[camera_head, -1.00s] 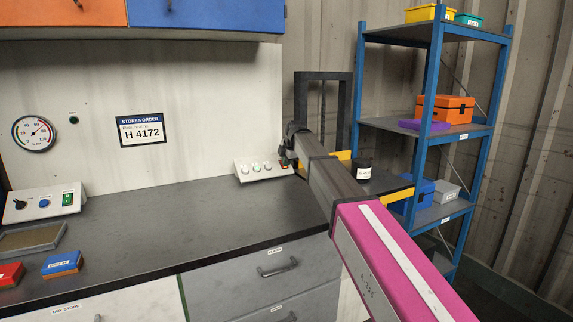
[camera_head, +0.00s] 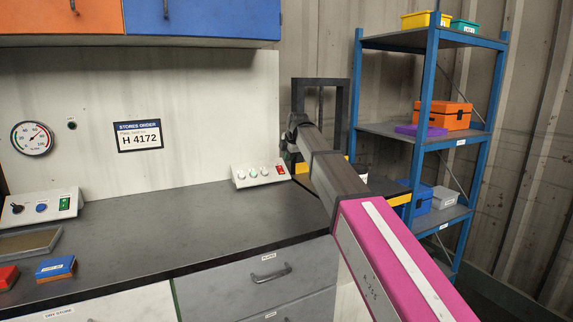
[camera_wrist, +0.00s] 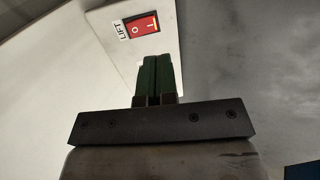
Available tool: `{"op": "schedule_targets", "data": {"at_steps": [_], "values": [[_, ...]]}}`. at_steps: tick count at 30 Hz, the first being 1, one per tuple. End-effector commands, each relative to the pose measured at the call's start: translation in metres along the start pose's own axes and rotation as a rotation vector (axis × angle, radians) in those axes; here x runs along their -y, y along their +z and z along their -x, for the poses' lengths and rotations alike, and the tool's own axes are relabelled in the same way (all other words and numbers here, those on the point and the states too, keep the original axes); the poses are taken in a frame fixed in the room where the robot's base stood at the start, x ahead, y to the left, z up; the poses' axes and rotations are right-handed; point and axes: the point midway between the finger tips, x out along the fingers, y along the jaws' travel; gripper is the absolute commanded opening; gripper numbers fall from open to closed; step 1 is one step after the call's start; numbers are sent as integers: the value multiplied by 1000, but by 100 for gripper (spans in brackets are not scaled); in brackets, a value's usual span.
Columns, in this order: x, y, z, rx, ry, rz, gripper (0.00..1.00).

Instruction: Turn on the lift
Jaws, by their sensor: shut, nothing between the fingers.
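The sloped white control panel (camera_head: 260,175) stands at the back right of the counter, with several round knobs and a red rocker switch (camera_head: 281,170). In the wrist view the red switch (camera_wrist: 141,26) carries O and I marks beside a LIFT label (camera_wrist: 122,30). My gripper (camera_wrist: 157,58) is shut and empty, its green fingers pointing at the panel just below the switch. I cannot tell if they touch it. In the head view its fingertips are largely hidden behind the wrist. A dark upright frame (camera_head: 343,110) with a yellow-edged platform (camera_head: 399,199) stands behind my arm.
A blue shelf rack (camera_head: 415,140) with boxes stands at the right. A second panel (camera_head: 42,207), a grey tray (camera_head: 28,242), and red and blue boxes (camera_head: 56,268) are at the left. The middle of the counter (camera_head: 170,235) is clear.

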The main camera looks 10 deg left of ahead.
Motion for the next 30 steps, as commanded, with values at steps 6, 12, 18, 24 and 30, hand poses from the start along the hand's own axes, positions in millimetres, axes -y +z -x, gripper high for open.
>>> {"op": "schedule_targets", "data": {"at_steps": [6, 12, 18, 24, 30], "values": [[12, 0, 41, 1, 0, 0, 0], [16, 0, 61, 0, 0, 0, 0], [17, 0, 66, 0, -1, 0, 0], [17, 0, 66, 0, -1, 0, 0], [17, 0, 66, 0, -1, 0, 0]]}}
